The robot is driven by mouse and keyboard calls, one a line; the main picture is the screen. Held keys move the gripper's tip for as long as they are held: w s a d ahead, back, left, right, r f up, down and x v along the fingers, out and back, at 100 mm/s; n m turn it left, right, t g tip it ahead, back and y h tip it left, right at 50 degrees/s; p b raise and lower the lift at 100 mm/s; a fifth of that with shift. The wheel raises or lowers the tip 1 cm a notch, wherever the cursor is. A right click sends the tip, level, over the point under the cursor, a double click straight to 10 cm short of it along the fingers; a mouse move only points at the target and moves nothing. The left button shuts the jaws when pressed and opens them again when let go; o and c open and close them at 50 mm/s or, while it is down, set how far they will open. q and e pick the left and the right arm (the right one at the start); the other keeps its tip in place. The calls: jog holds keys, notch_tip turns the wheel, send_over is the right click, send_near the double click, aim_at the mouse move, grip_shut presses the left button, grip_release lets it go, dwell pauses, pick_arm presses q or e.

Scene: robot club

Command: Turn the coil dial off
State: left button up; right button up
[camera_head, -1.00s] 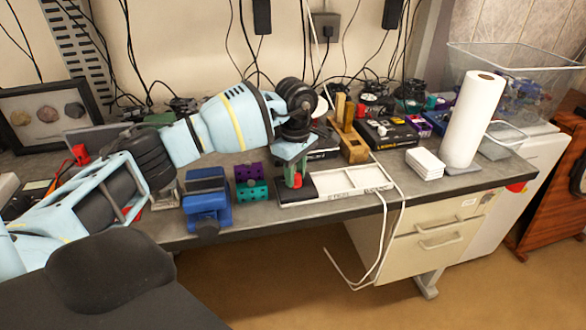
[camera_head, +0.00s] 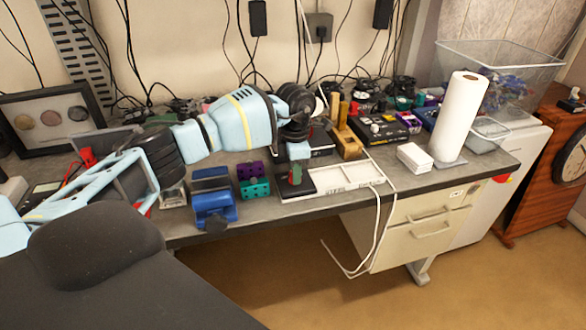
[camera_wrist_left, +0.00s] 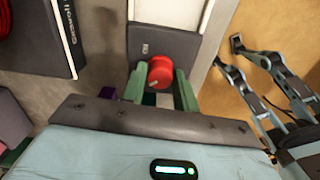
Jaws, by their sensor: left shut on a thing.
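The coil dial is a red round knob (camera_wrist_left: 160,72) on the dark end panel of a long white-framed unit (camera_head: 345,178) lying on the bench. A pale mark shows on the knob's lower left. My left gripper (camera_head: 296,180) points down over this dark end in the head view. In the left wrist view its two green fingers (camera_wrist_left: 161,80) stand on either side of the knob and are shut on it. In the head view the fingers mostly hide the knob.
A blue vise (camera_head: 214,207) and purple and teal blocks (camera_head: 254,188) stand just left of the gripper. A white box (camera_head: 414,158) and a paper towel roll (camera_head: 460,115) are to the right. A white cable (camera_head: 378,225) hangs over the bench's front edge.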

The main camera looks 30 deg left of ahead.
pick_arm(q)
jog(key=shift+n, duration=0.4)
jog(key=o, duration=1)
jog(key=shift+c, duration=0.2)
jog(key=shift+r, duration=3.9)
